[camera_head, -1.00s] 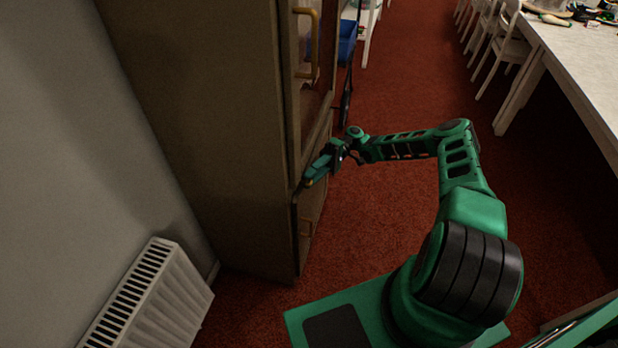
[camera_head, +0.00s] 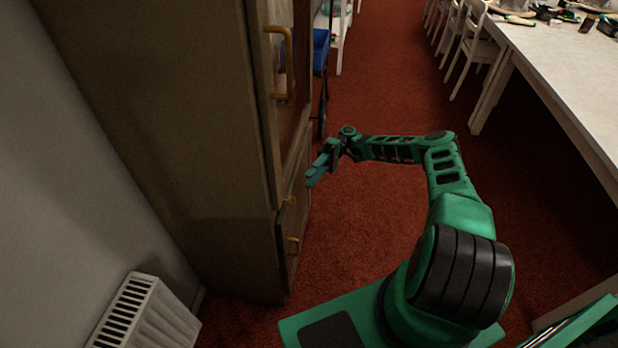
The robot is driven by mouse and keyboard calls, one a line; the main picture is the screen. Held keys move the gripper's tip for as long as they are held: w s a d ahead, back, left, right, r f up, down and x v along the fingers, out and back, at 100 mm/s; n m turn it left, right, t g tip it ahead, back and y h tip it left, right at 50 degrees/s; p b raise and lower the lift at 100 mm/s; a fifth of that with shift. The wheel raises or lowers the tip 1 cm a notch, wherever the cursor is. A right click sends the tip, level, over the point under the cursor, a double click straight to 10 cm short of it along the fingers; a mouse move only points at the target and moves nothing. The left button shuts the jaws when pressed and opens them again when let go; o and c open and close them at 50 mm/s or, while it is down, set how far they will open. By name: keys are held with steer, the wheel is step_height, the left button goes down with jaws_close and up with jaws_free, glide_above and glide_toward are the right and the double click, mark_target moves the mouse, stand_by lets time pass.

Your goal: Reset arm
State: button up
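My gripper (camera_head: 314,176) is at the end of my green arm, which reaches out to the left in the head view. It is in front of the tall brown cabinet (camera_head: 170,120), over the red carpet, apart from the cabinet's lower handles. Nothing shows in its grip. It is too small and seen too much from the side to tell if its fingers are open or shut.
The cabinet has a long upper handle (camera_head: 285,62) and a small lower handle (camera_head: 293,246). A white radiator (camera_head: 145,315) stands at the lower left. A long white table (camera_head: 560,65) and white chairs (camera_head: 470,50) are at the right. Red carpet (camera_head: 370,230) is clear between.

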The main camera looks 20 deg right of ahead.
steer(key=s+a+r+m+h, duration=0.1)
steer(key=s+r+h, duration=0.15)
steer(key=r, duration=0.25)
steer(key=s+a+r+m+h, duration=0.1)
steer(key=a+r+h, duration=0.1)
steer(key=r+h, duration=0.25)
steer(key=s+d+r+m+t+h, duration=0.35)
steer(key=s+d+r+h, duration=0.2)
steer(key=s+r, duration=0.55)
steer(key=s+d+r+m+t, duration=0.2)
steer(key=s+d+r, duration=0.1)
steer(key=s, duration=0.4)
steer(key=s+d+r+m+t+h, duration=0.1)
steer(key=s+d+r+m+t, duration=0.1)
steer(key=s, duration=0.5)
steer(key=s+d+r+m+t+h, duration=0.1)
steer(key=s+d+r+m+t, duration=0.2)
steer(key=s, duration=0.5)
steer(key=shift+d+r+m, duration=0.35)
steer(key=shift+d+r, duration=0.3)
steer(key=shift+r, duration=0.6)
